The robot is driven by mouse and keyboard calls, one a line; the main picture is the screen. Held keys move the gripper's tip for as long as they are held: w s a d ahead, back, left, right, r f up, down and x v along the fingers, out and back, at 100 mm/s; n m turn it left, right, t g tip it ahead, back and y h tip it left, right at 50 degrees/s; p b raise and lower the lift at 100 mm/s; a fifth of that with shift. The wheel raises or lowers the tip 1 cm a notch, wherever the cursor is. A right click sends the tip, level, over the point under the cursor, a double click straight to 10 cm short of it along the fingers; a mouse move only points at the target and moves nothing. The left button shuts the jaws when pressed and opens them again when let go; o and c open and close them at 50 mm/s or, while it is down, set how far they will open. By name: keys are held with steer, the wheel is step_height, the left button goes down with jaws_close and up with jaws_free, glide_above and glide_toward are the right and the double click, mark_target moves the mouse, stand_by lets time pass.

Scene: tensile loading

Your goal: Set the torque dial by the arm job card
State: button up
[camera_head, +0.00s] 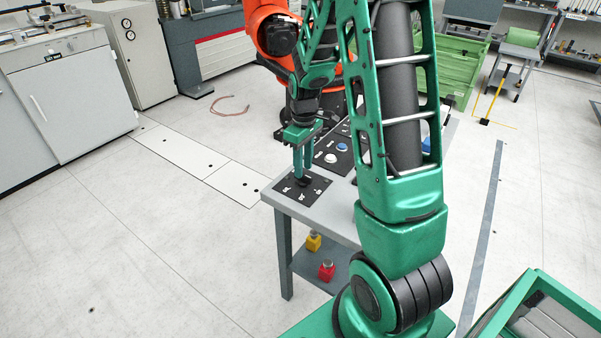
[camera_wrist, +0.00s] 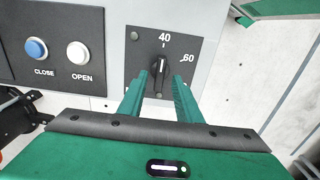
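The torque dial is a black knob (camera_wrist: 161,66) with a white mark, on a dark panel printed 40 and 60 in the wrist view. The mark points roughly up, toward the 40. In the head view the dial panel (camera_head: 317,187) lies at the near left end of the grey table, and the knob itself is hidden by the fingers. My gripper (camera_wrist: 160,76) is open, its two green fingers on either side of the knob with small gaps showing. The gripper (camera_head: 303,178) points down at the panel in the head view. I cannot make out the job card.
A blue CLOSE button (camera_wrist: 36,48) and a white OPEN button (camera_wrist: 78,54) sit on the neighbouring panel. Beneath the grey table (camera_head: 340,224) are a yellow block (camera_head: 313,242) and a red block (camera_head: 326,271). An orange arm (camera_head: 262,22) stands behind. Open floor lies to the left.

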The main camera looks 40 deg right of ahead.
mark_target(303, 179)
steer(key=shift+f, duration=1.45)
